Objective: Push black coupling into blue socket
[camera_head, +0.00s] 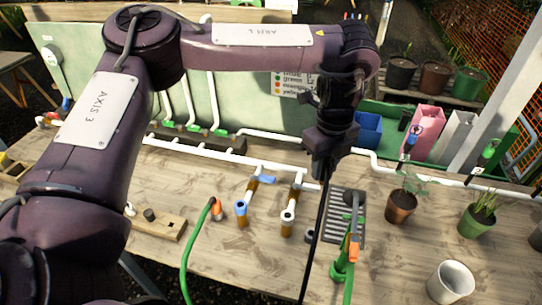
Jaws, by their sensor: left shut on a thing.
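My left gripper (322,172) hangs above the bench at the right of centre, with its fingers pointing down. It is shut on the end of a black hose (317,235), which runs down to the front edge of the picture. The black coupling cannot be made out apart from the dark fingers. The blue socket (240,208) is the blue-ringed end of a brass-coloured fitting on the white pipe. It stands open, left of and below the gripper, apart from it. My right gripper is not in view.
A second fitting with a pale-ringed socket (287,215) stands right of the blue one. A green hose (193,245) with an orange end lies to the left.

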